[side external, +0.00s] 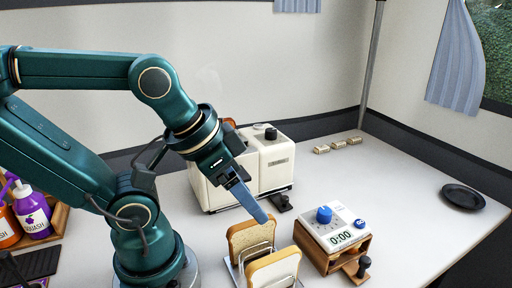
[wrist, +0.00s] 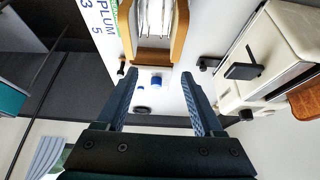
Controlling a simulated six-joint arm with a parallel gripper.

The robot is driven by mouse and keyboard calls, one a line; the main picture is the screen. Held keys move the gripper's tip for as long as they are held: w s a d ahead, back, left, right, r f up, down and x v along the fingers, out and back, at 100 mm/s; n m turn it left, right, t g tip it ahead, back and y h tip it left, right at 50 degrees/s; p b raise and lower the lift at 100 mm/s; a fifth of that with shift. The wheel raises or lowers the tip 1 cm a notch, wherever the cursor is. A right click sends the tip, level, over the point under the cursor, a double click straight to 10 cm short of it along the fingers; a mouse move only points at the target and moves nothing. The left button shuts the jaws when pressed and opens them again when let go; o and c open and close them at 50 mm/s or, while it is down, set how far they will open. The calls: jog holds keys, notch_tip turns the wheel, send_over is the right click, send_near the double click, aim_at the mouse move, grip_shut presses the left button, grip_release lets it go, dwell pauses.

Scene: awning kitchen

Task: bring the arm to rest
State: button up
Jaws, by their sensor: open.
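My gripper (side external: 262,216) is open and empty, pointing down and to the right in the side view. A second bread slice (side external: 273,270) stands in the rack. The cream toaster (side external: 275,162) is behind my gripper, and it also shows at the right of the wrist view (wrist: 275,50).
A timer reading 0:00 (side external: 340,236) sits on a wooden stand (side external: 330,262) right of the rack. A black plate (side external: 463,196) lies far right. Several small beige items (side external: 338,145) lie at the back. A purple bottle (side external: 33,215) stands left. The right counter is mostly clear.

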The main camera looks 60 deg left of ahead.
jog(key=shift+s+a+f+n, duration=0.1)
jog(key=shift+s+f+n, duration=0.15)
jog(key=shift+n, duration=0.25)
jog(key=shift+w, duration=0.1)
